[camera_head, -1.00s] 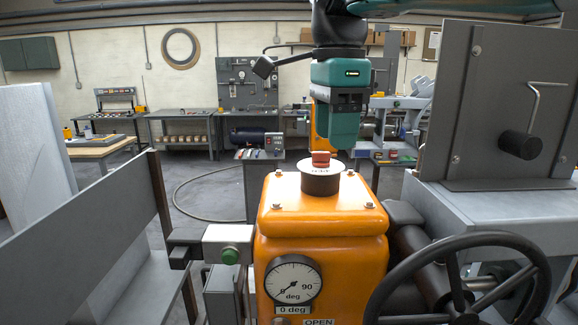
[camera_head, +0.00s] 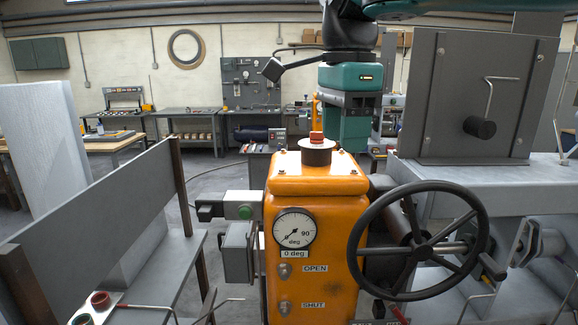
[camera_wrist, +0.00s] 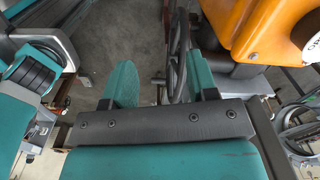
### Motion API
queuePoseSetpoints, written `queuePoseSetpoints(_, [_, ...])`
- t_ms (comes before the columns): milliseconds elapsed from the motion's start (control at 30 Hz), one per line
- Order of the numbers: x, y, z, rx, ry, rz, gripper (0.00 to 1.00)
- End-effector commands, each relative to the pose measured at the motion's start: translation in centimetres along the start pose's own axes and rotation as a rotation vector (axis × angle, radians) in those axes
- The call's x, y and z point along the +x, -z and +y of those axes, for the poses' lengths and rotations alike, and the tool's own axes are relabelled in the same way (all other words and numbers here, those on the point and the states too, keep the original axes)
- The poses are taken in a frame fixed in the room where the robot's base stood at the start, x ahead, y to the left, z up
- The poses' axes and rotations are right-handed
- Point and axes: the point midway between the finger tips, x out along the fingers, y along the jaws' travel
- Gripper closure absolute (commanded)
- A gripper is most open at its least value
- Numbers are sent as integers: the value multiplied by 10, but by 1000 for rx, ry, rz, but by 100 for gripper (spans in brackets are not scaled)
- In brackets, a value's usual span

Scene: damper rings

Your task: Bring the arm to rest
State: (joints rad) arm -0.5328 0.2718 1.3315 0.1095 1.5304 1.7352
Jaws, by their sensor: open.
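My gripper (camera_head: 350,132) hangs in the head view behind and right of the red knob on top of the orange actuator housing (camera_head: 313,187). In the wrist view its two teal fingers (camera_wrist: 163,88) stand wide apart with nothing between them. The wrist view looks down at grey floor, with the dark handwheel rim (camera_wrist: 180,45) below and beyond the fingers and the orange housing (camera_wrist: 262,25) at upper right. In the head view the fingertips are partly hidden by the housing.
The black handwheel (camera_head: 418,240) stands right of the housing. A round gauge (camera_head: 294,229) on the housing points near 0. A grey upright plate with a handle (camera_head: 470,95) stands at right. A grey panel (camera_head: 100,225) is at left. Benches line the back wall.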

Motion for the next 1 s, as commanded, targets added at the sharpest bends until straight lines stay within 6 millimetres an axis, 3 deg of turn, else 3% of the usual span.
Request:
queuePoseSetpoints(367, [54,19,27,-365,24,-4,47])
queuePoseSetpoints(567, [105,31,60,-713,55,-25,47])
queuePoseSetpoints(667, [143,36,87,-951,86,-49,47])
queuePoseSetpoints(800, [211,35,143,-1368,178,-100,47])
queuePoseSetpoints(900, [249,28,181,-1616,264,-131,47])
queuePoseSetpoints(1000, [273,20,209,-1781,337,-147,47])
